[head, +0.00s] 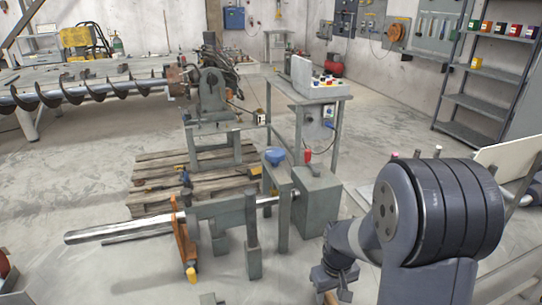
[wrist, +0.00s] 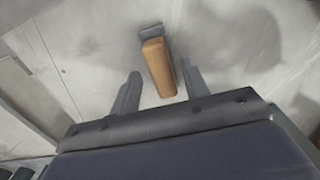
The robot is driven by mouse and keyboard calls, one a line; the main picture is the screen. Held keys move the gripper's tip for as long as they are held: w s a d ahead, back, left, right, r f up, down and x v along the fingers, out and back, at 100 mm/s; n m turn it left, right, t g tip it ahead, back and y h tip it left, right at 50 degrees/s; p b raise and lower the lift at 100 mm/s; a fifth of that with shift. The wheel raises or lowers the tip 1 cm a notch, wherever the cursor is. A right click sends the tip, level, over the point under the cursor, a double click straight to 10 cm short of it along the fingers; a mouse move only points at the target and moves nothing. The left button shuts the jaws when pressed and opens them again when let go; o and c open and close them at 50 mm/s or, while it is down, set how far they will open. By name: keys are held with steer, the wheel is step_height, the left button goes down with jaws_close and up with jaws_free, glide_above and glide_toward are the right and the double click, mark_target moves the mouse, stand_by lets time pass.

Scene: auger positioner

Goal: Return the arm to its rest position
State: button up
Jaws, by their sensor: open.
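My arm fills the lower right of the head view, bent at a large dark grey joint. My gripper (head: 334,284) hangs low at the bottom edge of that view. In the wrist view my gripper (wrist: 160,70) has its two grey fingers spread apart. A wooden-coloured handle or block (wrist: 158,70) with a grey end lies between and beyond the fingers. A gap shows on both sides, so the fingers do not close on it. A small part of it (head: 330,298) seems to show below the gripper in the head view.
A long auger (head: 90,92) is held in the positioner (head: 212,95) at the left. A grey stand with a metal bar (head: 120,228) is close, left of my arm. Shelving (head: 485,75) is at right.

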steer(key=shift+r, duration=1.1)
steer(key=shift+s+f, duration=0.1)
steer(key=shift+f, duration=0.05)
